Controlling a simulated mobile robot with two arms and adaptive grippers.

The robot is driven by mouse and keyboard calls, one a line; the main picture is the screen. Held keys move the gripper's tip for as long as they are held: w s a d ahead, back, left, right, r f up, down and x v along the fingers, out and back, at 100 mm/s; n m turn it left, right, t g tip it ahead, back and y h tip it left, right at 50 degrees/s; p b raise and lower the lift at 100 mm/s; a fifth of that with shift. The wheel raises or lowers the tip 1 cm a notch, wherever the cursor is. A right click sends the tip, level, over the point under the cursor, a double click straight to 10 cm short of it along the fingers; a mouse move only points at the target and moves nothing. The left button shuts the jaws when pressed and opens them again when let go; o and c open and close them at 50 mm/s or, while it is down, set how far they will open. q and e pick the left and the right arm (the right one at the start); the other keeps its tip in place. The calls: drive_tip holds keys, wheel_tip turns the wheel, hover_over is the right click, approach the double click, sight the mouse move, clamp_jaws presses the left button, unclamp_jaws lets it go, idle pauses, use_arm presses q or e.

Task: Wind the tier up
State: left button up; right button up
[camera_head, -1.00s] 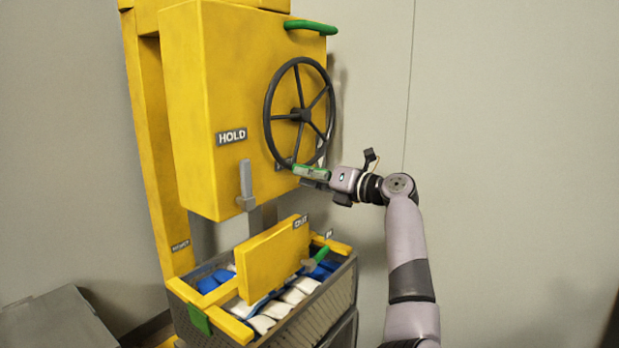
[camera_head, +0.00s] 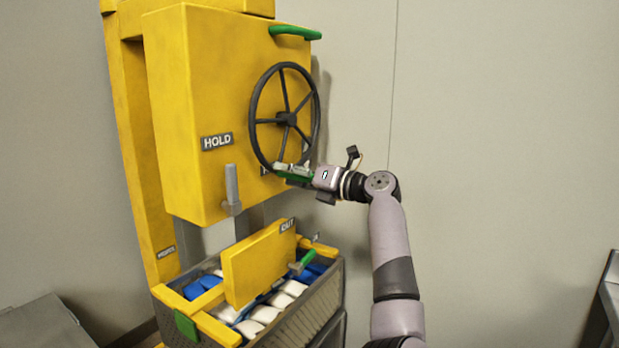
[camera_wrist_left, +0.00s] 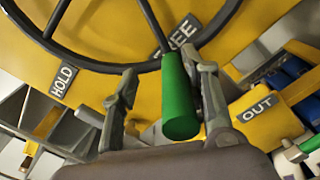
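The black spoked handwheel (camera_head: 287,118) is on the front of the yellow cabinet (camera_head: 205,110). Its green handle (camera_head: 297,177) sticks out at the bottom of the rim. The handle shows large in the left wrist view (camera_wrist_left: 179,100). My left gripper (camera_head: 288,172) is at the wheel's lower rim. Its fingers stand apart on both sides of the handle, with a gap at the left finger and the right finger close to it. Contact on the right cannot be told. A grey lever (camera_head: 232,190) stands upright below the HOLD label (camera_head: 217,141). My right gripper is out of view.
Below is a grey basket (camera_head: 310,305) with white and blue packs and a yellow OUT panel (camera_head: 260,264). A small green-handled lever (camera_head: 303,263) sits beside it. A green bar (camera_head: 295,32) juts out above the wheel. Right of my arm is bare wall.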

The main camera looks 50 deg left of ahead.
use_arm(q)
drive_tip(key=shift+w+d+f, duration=0.1)
drive_tip(key=shift+w+d, duration=0.05)
drive_tip(key=shift+d, duration=0.2)
drive_tip(key=shift+v, duration=2.05)
drive_tip(key=shift+w+d, duration=0.1)
drive_tip(key=shift+d, duration=0.35)
drive_tip(key=v, duration=1.4)
drive_tip(key=shift+d+b, duration=0.2)
drive_tip(key=shift+b, duration=0.15)
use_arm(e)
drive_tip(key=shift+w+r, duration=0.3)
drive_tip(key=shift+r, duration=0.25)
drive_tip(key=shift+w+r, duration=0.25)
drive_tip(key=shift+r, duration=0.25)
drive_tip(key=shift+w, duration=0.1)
